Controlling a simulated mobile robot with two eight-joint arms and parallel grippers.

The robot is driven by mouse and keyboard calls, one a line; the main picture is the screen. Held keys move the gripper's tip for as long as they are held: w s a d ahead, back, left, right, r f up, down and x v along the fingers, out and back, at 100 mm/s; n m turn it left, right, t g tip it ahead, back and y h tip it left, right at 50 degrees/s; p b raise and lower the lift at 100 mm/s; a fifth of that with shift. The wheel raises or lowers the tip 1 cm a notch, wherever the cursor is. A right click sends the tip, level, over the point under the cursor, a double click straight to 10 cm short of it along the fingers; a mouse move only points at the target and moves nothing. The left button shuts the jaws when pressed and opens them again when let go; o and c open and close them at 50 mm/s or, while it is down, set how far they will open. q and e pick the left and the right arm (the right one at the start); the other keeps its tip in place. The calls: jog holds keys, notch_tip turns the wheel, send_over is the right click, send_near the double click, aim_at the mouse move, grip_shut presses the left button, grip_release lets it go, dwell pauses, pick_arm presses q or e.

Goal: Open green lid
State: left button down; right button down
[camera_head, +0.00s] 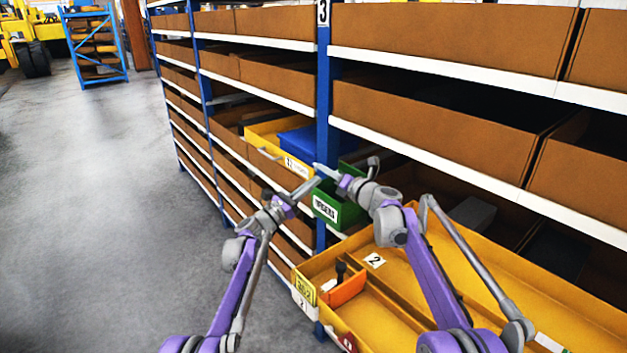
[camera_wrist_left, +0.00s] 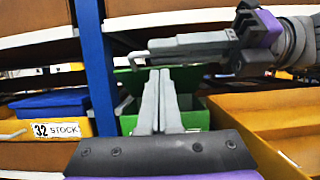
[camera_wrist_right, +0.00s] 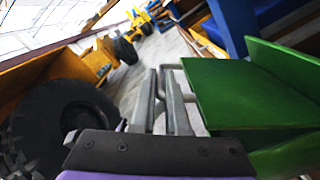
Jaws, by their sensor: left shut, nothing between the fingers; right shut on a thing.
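A green bin (camera_head: 327,209) with a white label stands at the blue shelf post. Its green lid (camera_wrist_right: 245,95) shows as a flat panel at the right in the right wrist view; how far it is raised is hard to tell. My right gripper (camera_head: 318,168) reaches in from the right above the bin. Its fingers (camera_wrist_right: 163,72) are shut on the lid's grey bar handle (camera_wrist_left: 124,80), which they partly hide. My left gripper (camera_head: 317,181) is shut and empty in front of the bin, just below the right one. Its fingertips (camera_wrist_left: 160,72) overlap the bin in the left wrist view.
A yellow bin (camera_head: 270,140) with a blue lid (camera_head: 305,141) sits left of the post (camera_head: 323,100). A yellow tray (camera_head: 490,270) with an orange box (camera_head: 345,290) lies at the right, under my right arm. The aisle floor (camera_head: 100,200) at left is clear.

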pick_arm(q)
jog(key=shift+w+d+r, duration=0.2)
jog(key=shift+d+r, duration=0.05)
jog(key=shift+r, duration=0.45)
